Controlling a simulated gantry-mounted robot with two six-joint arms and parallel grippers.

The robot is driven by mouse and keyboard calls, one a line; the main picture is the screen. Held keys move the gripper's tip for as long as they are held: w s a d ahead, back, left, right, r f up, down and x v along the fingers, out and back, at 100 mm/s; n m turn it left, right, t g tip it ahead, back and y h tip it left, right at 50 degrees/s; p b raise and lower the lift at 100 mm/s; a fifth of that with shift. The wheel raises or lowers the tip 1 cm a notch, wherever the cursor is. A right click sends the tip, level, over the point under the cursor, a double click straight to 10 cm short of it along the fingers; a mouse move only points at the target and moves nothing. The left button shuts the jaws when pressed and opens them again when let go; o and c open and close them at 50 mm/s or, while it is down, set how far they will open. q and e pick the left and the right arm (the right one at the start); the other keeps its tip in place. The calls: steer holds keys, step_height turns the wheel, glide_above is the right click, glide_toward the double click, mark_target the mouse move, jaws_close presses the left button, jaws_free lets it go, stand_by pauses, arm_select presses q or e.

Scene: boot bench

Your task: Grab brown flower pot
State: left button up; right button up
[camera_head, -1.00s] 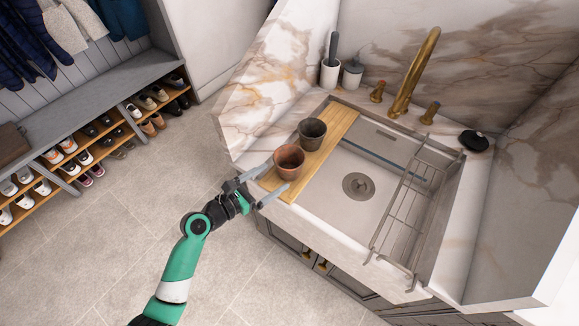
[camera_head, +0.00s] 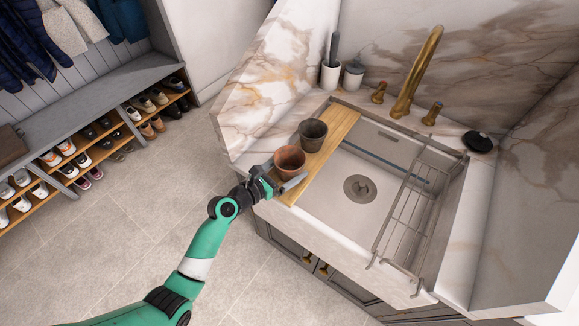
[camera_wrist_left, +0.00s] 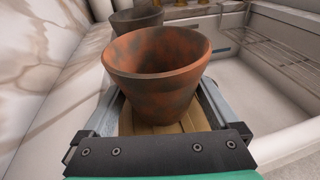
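The brown flower pot (camera_head: 289,159) is a rusty terracotta pot standing upright on the wooden board (camera_head: 335,128) at the near-left of the sink. In the left wrist view the pot (camera_wrist_left: 158,75) fills the middle. My left gripper (camera_head: 279,178) is low at the pot's near side, with one finger on each side of its lower body. The fingers (camera_wrist_left: 163,108) look spread, with board showing between them below the pot; firm contact is not visible. The pot hides the fingertips. My right gripper is not in view.
A dark grey pot (camera_head: 312,134) stands just behind the brown pot. A wire rack (camera_head: 410,205) spans the right of the sink (camera_head: 345,215). A marble side wall (camera_head: 262,85) rises left of the board. A brass faucet (camera_head: 414,75) stands at the back.

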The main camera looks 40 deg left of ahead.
mark_target(301, 154)
arm_select(q)
steer(key=c, duration=0.7)
steer(key=shift+r, duration=0.1)
steer(key=shift+r, duration=0.25)
steer(key=r+p, duration=0.2)
steer(key=r, duration=0.1)
steer(key=r+p, duration=0.1)
steer(key=shift+s+d+r+p, duration=0.2)
steer(key=shift+d+p, duration=0.1)
steer(key=shift+d, duration=0.1)
steer(key=s+d+r+p, duration=0.2)
steer(key=d, duration=0.1)
steer(key=s+d+r+p, duration=0.2)
steer(key=d+r+p, duration=0.1)
steer(key=d, duration=0.1)
steer(key=s+d+r+p, duration=0.2)
steer(key=d+r, duration=0.1)
steer(key=d, duration=0.1)
steer(key=shift+s+d, duration=0.15)
steer(key=shift+s, duration=0.15)
